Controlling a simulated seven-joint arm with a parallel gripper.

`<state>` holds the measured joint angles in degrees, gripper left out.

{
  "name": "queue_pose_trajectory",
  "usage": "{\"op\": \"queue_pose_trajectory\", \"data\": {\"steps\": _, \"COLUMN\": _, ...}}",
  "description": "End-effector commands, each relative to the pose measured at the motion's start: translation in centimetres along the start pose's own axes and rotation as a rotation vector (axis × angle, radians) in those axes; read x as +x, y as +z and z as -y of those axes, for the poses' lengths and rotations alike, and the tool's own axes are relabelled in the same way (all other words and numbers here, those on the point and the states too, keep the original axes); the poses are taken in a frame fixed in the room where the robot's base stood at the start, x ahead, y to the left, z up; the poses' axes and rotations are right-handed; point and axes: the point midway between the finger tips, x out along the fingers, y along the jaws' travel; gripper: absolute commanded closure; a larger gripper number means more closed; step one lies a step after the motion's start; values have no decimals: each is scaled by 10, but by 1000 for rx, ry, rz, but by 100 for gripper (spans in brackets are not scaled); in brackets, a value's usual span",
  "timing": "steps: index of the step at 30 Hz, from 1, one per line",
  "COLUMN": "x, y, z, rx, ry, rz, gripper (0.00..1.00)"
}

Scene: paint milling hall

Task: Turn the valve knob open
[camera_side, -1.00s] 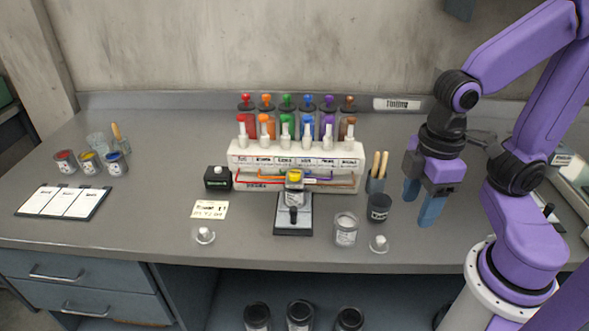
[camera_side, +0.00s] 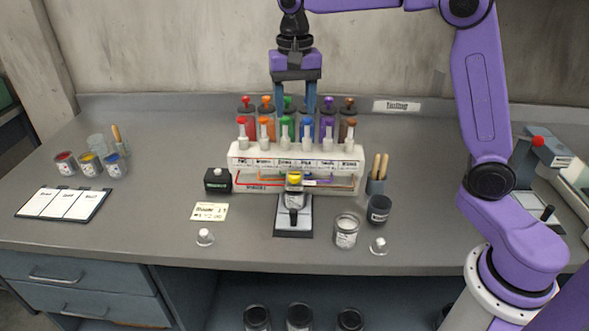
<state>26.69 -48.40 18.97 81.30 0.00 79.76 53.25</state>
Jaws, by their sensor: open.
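A white dispenser rack (camera_side: 240,160) stands at the middle of the bench, with a front row of coloured valve knobs: red (camera_side: 241,120), orange (camera_side: 264,120), green (camera_side: 285,121), blue (camera_side: 307,121), purple (camera_side: 327,121) and brown (camera_side: 350,122). Which knob the task means cannot be told.
A black box (camera_side: 217,180) is left. The bench's front left is mostly clear beyond the cards (camera_side: 62,203).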

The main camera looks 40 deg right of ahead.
Motion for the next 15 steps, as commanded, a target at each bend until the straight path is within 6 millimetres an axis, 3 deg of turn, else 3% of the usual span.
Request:
{"op": "queue_pose_trajectory", "data": {"steps": 5, "x": 11, "y": -3, "z": 0, "rx": 15, "ry": 3, "rz": 2, "gripper": 43}}
{"op": "queue_pose_trajectory", "data": {"steps": 15, "x": 70, "y": -2, "z": 0, "rx": 11, "ry": 3, "rz": 2, "gripper": 43}}
